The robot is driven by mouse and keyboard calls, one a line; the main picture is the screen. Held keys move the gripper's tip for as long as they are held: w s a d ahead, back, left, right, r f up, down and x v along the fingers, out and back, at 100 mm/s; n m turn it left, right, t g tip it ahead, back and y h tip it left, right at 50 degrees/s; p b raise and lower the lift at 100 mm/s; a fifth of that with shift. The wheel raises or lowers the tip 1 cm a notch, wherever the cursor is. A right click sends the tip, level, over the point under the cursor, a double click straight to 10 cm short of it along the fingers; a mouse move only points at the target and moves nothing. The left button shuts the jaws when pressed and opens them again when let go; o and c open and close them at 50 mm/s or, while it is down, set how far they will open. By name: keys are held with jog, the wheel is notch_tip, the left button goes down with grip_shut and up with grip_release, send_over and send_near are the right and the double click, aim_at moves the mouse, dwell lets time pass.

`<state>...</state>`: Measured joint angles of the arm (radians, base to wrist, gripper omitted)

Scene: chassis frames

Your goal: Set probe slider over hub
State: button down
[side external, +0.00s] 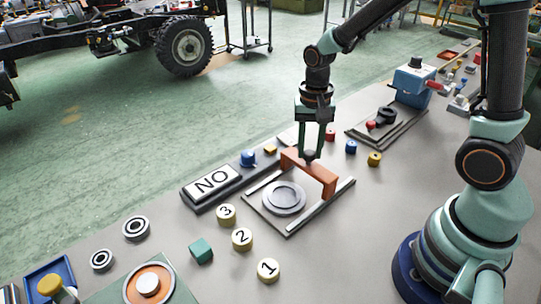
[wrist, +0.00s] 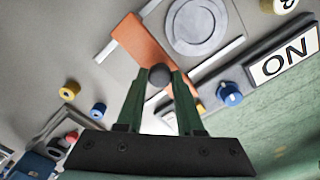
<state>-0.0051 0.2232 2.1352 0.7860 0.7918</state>
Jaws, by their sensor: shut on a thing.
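The probe slider (side external: 322,178) is an orange bridge that spans two pale rails, with a dark round knob (wrist: 159,75) on it. The hub (side external: 284,197) is a grey round disc on the plate between the rails. The slider stands beside the hub, toward the far end of the rails, not centred over it. My gripper (side external: 309,154) points down with its green fingers shut on the slider's knob. In the wrist view the slider (wrist: 143,42) and the hub (wrist: 197,24) lie side by side; the fingers hide part of the slider.
Numbered yellow discs (side external: 242,239) and a teal cube (side external: 201,250) lie in front. Small blue, yellow and red pieces (side external: 351,147) lie behind and right.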

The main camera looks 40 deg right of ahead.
jog(key=a, duration=0.8)
jog(key=shift+a, duration=0.2)
jog(key=c, duration=0.5)
grip_release()
jog(key=shift+c, duration=0.2)
notch_tip(320, 180, up, 12)
jog(key=shift+d+r, duration=0.1)
jog(key=shift+r, duration=0.05)
jog(key=s+d+r+n+t, duration=0.2)
jog(key=s+d+n+t, duration=0.3)
jog(key=d+n, duration=0.3)
jog(key=shift+s+d+r+n+t, duration=0.25)
jog(key=shift+s+r+n, duration=0.2)
jog(key=shift+s, duration=0.3)
